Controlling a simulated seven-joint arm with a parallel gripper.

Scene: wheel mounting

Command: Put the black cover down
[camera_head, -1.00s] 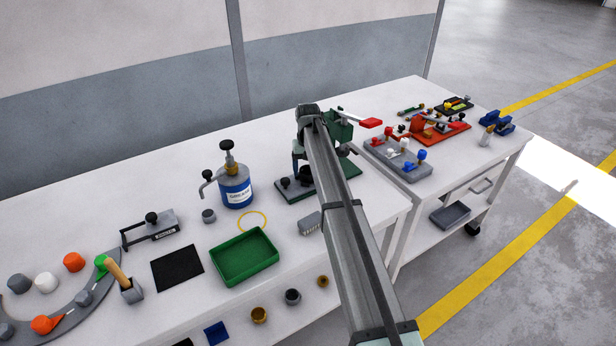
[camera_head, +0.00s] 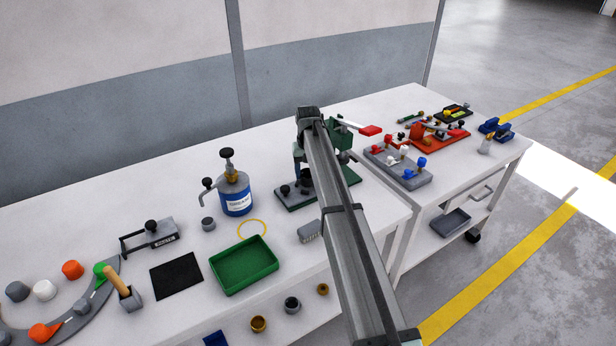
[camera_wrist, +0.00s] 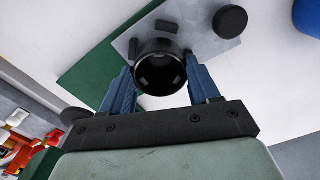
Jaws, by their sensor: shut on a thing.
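The black cover (camera_wrist: 160,72) is a dark, round, hollow piece between the two blue fingers of my gripper (camera_wrist: 160,84) in the wrist view. My gripper is shut on it, over a grey plate (camera_wrist: 200,45) on a green base (camera_wrist: 95,65). Whether the cover touches the plate cannot be told. A second round black piece (camera_wrist: 231,20) sits on the plate beyond it. In the head view my gripper (camera_head: 298,163) is over the green base (camera_head: 322,194), partly hidden by my arm.
A blue grease can (camera_head: 237,195) stands left of the base. A green tray (camera_head: 244,265), a yellow ring (camera_head: 252,228) and a grey block (camera_head: 310,231) lie nearby. A black mat (camera_head: 176,275) is farther left. A second table at right holds a red fixture (camera_head: 438,134).

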